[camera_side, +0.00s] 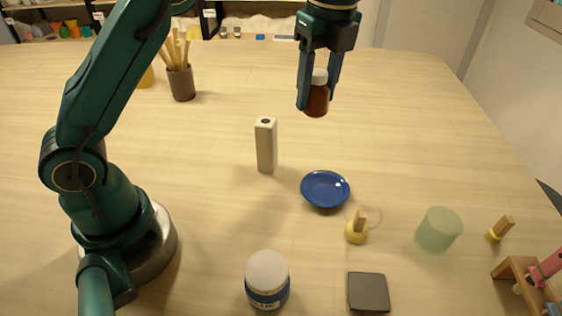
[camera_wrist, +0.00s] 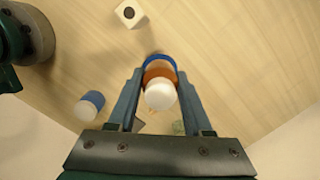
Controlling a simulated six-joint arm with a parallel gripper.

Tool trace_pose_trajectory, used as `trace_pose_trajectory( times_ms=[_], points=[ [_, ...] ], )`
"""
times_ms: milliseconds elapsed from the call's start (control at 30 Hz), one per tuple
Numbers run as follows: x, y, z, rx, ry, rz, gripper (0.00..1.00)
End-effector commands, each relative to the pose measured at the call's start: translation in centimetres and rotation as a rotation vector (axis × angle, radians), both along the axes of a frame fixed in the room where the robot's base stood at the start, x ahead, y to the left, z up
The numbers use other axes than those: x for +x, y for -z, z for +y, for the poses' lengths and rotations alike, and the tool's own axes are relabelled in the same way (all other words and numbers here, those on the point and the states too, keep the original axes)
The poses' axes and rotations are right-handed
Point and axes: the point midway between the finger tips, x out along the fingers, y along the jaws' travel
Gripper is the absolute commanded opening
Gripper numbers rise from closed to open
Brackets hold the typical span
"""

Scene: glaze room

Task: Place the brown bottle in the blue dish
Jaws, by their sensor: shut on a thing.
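The brown bottle (camera_side: 317,99) has a white cap and hangs upright in my gripper (camera_side: 318,92), well above the table. My gripper is shut on it, one finger on each side. In the wrist view the bottle's white cap (camera_wrist: 160,96) and brown shoulder show between the fingers of my gripper (camera_wrist: 160,88). The blue dish (camera_side: 325,189) lies empty on the table, lower in the side view than the bottle. In the wrist view a blue edge of the dish (camera_wrist: 159,59) shows behind the bottle, which hides most of it.
A tall pale block-shaped vase (camera_side: 266,146) stands left of the dish. A yellow-based stamp or brush (camera_side: 357,228), a green cylinder (camera_side: 438,230), a dark square block (camera_side: 368,292) and a white jar with a blue label (camera_side: 267,279) stand nearer the front. The table's right middle is clear.

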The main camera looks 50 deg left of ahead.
Motion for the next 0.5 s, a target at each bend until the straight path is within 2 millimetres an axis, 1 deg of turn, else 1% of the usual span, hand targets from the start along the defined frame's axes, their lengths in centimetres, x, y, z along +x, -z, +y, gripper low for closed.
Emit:
trace_pose_trajectory(
  times_ms=[33, 267, 333, 500],
  points=[
    [0.1, 0.1, -1.2, 0.000, 0.048, -0.001, 0.00],
    [-0.1, 0.3, -5.0, 0.002, 0.222, -0.001, 0.00],
    [-0.1, 0.9, -4.7, 0.003, 0.212, 0.003, 0.00],
    [-0.1, 2.1, -4.6, 0.003, 0.208, 0.001, 0.00]
  ],
)
